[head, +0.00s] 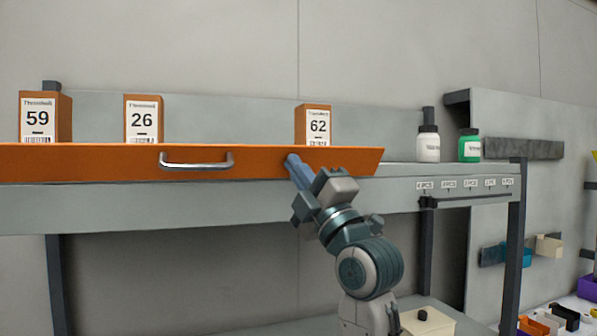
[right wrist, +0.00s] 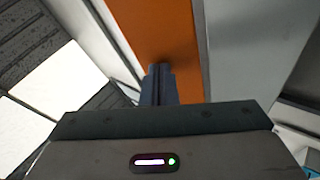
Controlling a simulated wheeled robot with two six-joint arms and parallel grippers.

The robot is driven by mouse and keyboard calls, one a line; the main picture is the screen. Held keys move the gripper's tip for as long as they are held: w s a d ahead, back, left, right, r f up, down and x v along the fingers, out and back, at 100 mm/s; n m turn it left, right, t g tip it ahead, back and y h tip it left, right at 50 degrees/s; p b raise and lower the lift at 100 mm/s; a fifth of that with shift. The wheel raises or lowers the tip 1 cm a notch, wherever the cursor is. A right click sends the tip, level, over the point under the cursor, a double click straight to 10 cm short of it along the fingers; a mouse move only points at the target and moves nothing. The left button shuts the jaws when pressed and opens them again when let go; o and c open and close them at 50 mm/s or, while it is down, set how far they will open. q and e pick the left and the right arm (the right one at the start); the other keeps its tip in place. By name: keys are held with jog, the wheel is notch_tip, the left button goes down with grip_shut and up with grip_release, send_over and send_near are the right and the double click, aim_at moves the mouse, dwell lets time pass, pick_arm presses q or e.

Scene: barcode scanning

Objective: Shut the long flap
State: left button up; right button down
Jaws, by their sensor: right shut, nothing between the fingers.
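The long flap (head: 100,165) is an orange panel with a silver bar handle (head: 196,162), along the front of the shelf at the left and middle of the head view. My right gripper (head: 292,160) is shut and empty, its fingertips at the flap's face right of the handle. In the right wrist view the shut fingers (right wrist: 158,72) lie against or just in front of the orange flap (right wrist: 155,28); I cannot tell if they touch. My left gripper is not in view.
Orange boxes numbered 59 (head: 38,118), 26 (head: 142,120) and 62 (head: 318,126) stand behind the flap. A white bottle (head: 428,146) and a green bottle (head: 470,148) stand on the shelf to the right.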

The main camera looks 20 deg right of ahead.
jog(key=shift+r, duration=0.1)
jog(key=shift+w+r, duration=0.2)
jog(key=shift+w, duration=0.4)
